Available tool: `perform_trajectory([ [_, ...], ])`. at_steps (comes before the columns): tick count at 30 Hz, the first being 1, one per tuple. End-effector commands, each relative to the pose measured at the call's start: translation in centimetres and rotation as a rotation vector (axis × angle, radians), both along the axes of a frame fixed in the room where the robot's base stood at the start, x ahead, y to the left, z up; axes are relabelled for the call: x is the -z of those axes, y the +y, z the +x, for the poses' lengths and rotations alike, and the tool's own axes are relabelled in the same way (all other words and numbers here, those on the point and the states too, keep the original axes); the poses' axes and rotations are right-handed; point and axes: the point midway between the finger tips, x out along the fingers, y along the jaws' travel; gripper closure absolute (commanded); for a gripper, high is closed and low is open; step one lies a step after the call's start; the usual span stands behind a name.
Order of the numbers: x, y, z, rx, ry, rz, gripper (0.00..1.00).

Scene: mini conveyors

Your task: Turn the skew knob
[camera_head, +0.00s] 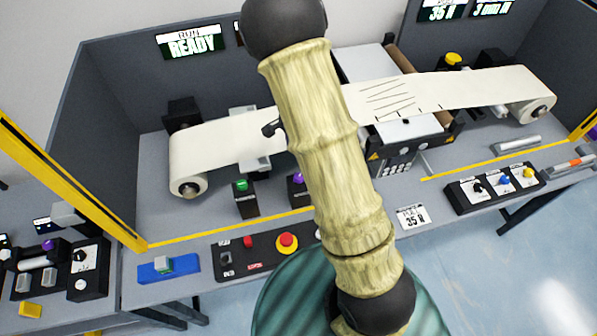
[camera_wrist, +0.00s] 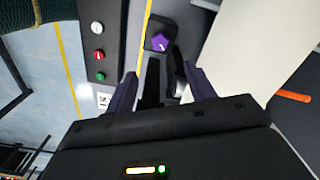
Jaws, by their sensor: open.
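A purple faceted knob (camera_wrist: 160,42) on a small black box lies ahead of my gripper (camera_wrist: 161,88) in the wrist view, roughly in line with the gap between the fingers. My fingers are open and apart, with nothing between them, and they do not appear to touch the knob. No readable label shows which one is the skew knob.
A white paper web (camera_head: 240,136) runs behind the knobs between two rolls. A front panel (camera_head: 268,252) carries a red emergency button (camera_head: 287,242). A yellow strip (camera_head: 228,226) edges the station. A switch panel (camera_head: 490,190) sits at the right.

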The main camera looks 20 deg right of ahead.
Motion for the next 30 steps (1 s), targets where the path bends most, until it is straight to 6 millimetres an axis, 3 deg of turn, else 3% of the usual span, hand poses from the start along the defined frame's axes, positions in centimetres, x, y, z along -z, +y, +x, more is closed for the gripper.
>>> perform_trajectory([
  [18, 10.0, 0.0, -0.1, 0.0, 0.004, 0.001, 0.46],
  [24, 12.2, 0.0, 0.0, 0.0, 0.001, 0.0, 0.46],
  [30, 12.8, 0.0, 0.0, -0.001, 0.0, 0.0, 0.46],
])
